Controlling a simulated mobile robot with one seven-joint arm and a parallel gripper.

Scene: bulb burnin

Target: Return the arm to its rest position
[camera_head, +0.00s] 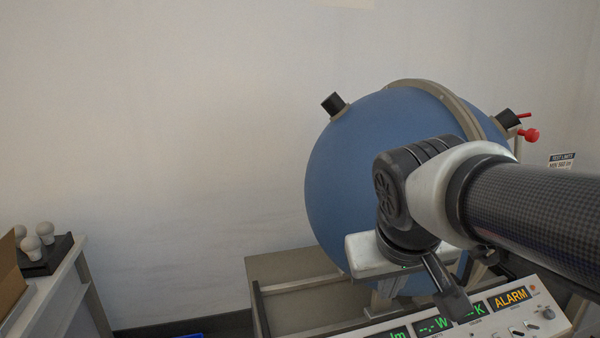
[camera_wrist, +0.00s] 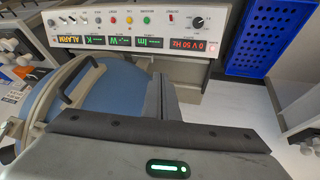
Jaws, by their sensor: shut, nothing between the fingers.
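My arm (camera_head: 530,207) reaches in from the right edge in the head view and bends down at its wrist, in front of a large blue sphere. I cannot tell how far the fingertips are from the panel.
The blue sphere (camera_head: 340,190) with dark fittings stands on a bench (camera_head: 285,268). The panel shows an orange ALARM and green displays. Several white bulbs (camera_head: 45,231) stand in a dark holder at far left. A blue perforated bin (camera_wrist: 265,35) shows in the wrist view.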

